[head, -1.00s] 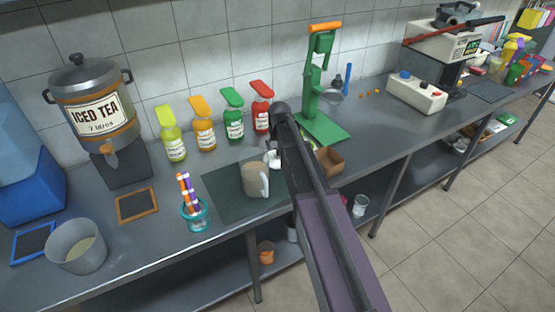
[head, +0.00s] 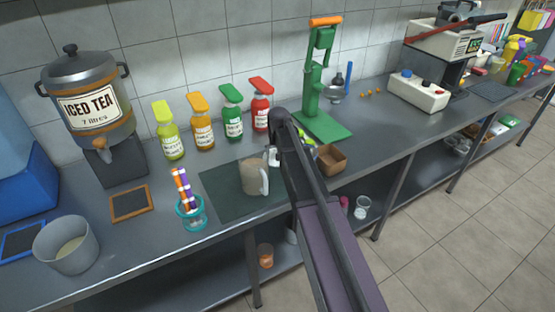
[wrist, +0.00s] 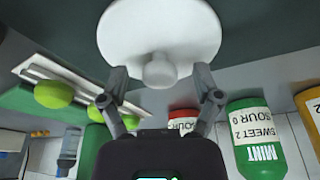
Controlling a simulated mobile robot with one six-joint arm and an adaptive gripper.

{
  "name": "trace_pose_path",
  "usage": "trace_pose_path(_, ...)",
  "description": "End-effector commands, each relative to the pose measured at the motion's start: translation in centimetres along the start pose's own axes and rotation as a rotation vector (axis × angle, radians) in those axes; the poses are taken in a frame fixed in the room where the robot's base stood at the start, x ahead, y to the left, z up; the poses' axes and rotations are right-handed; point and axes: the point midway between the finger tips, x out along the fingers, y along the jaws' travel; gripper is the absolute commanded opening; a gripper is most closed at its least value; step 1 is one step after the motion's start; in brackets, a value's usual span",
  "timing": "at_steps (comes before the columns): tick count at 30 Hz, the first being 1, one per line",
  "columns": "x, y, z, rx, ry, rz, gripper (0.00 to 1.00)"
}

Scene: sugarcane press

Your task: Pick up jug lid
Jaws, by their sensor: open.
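The jug lid (wrist: 160,28) is a white disc with a round knob, at the top middle of the wrist view. My gripper (wrist: 160,75) is open, with one finger on each side of the knob and visible gaps between. In the head view, a white piece that looks like the lid (head: 272,157) shows beside my arm, mostly hidden. The beige jug (head: 253,178) with a pale handle stands just left of it on the dark mat (head: 222,194). My gripper's fingers are hidden behind my arm in the head view.
Syrup bottles (head: 231,115) stand in a row behind the mat. A green press (head: 318,95) and a brown box (head: 330,160) are to the right. A teal cup of straws (head: 191,213) and a metal pot (head: 66,246) are to the left.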

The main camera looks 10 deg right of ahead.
Motion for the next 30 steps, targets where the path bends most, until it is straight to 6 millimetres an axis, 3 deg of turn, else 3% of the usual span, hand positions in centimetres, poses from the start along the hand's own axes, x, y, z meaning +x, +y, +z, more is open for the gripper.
trace_pose_path(15, -0.02, -0.01, 0.0, 0.0, 0.0, 0.0, 0.82)
trace_pose_path(16, -0.02, -0.01, 0.0, 0.0, 0.0, 0.0, 0.79)
trace_pose_path(21, -0.02, 0.0, -0.01, 0.0, 0.0, 0.0, 0.28)
trace_pose_path(24, -0.02, 0.0, -0.01, 0.0, 0.0, 0.0, 0.04)
trace_pose_path(30, -0.01, 0.01, -0.01, 0.0, 0.0, 0.0, 0.04)
